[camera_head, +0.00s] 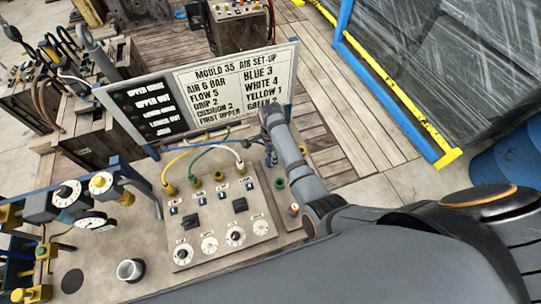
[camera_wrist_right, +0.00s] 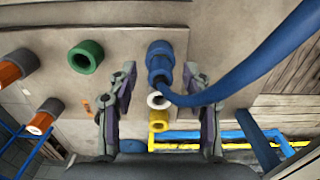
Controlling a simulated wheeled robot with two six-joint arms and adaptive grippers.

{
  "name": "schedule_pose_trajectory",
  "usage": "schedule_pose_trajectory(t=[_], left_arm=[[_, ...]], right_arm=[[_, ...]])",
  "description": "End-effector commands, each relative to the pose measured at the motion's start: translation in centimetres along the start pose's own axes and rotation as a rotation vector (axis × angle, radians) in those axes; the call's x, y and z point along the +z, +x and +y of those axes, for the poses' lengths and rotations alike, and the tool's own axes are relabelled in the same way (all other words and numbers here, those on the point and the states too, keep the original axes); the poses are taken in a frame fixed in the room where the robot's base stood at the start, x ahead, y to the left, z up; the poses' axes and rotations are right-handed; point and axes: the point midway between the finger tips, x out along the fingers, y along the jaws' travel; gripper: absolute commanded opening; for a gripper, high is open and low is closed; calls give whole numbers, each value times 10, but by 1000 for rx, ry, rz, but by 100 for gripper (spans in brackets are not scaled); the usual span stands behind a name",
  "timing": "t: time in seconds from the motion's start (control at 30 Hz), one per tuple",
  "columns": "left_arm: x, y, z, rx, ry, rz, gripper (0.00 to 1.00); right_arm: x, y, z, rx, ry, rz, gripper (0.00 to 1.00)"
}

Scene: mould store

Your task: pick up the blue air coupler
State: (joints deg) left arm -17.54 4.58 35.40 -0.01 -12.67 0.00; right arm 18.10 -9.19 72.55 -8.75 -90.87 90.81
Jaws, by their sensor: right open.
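The blue air coupler (camera_wrist_right: 160,60) shows in the wrist view as a blue collar against the beige panel, with a blue hose (camera_wrist_right: 235,82) curving off to the upper right. My right gripper (camera_wrist_right: 160,82) is open. Its two fingers stand to the left and right of the coupler, with visible gaps, and it is not gripped. In the head view my right gripper (camera_head: 271,117) is at the lower right edge of the set-up board, and my arm hides part of the area behind it. My left gripper is in neither view.
A green ring fitting (camera_wrist_right: 86,57) sits left of the coupler, and orange-tipped fittings (camera_wrist_right: 14,67) lie farther left. A white ring (camera_wrist_right: 157,100) and a yellow fitting (camera_wrist_right: 158,121) show between the fingers. The board (camera_head: 237,82) stands behind the dial panel (camera_head: 215,218).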

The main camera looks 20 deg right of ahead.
Motion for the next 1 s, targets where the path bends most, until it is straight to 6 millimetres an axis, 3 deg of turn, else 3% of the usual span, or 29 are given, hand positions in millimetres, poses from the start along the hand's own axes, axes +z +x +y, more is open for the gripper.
schedule_pose_trajectory(t=[0.17, 0.53, 1.0], left_arm=[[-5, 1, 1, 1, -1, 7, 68], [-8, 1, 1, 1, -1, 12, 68], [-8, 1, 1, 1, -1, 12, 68]], right_arm=[[0, 0, 0, -1, 0, 0, 50], [0, 0, 0, 0, 0, 0, 0], [-2, -8, -6, -1, -4, 0, 0]])
